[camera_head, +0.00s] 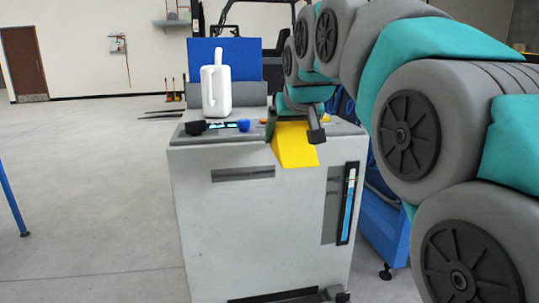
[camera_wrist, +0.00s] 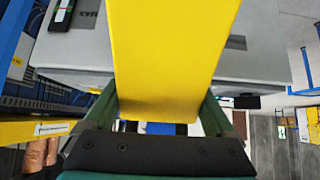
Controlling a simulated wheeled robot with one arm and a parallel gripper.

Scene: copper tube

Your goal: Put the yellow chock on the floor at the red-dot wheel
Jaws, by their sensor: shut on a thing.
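The yellow chock (camera_head: 294,148) is a wedge held in my gripper (camera_head: 294,124), in front of the upper edge of a grey cabinet. In the wrist view the yellow chock (camera_wrist: 172,55) fills the middle, between the two green fingers of my gripper (camera_wrist: 160,108), which are shut on it. Whether the chock touches the cabinet is hard to tell. A dark caster-like part (camera_head: 334,294) shows at the cabinet's bottom right, cut by the picture edge. No red dot shows on any wheel in these views.
The grey cabinet (camera_head: 240,235) stands directly below and behind the chock. A white jug (camera_head: 215,92), a black knob and a blue knob sit on its top. Blue equipment (camera_head: 383,225) stands close on its right. The floor (camera_head: 90,200) on the left is largely clear.

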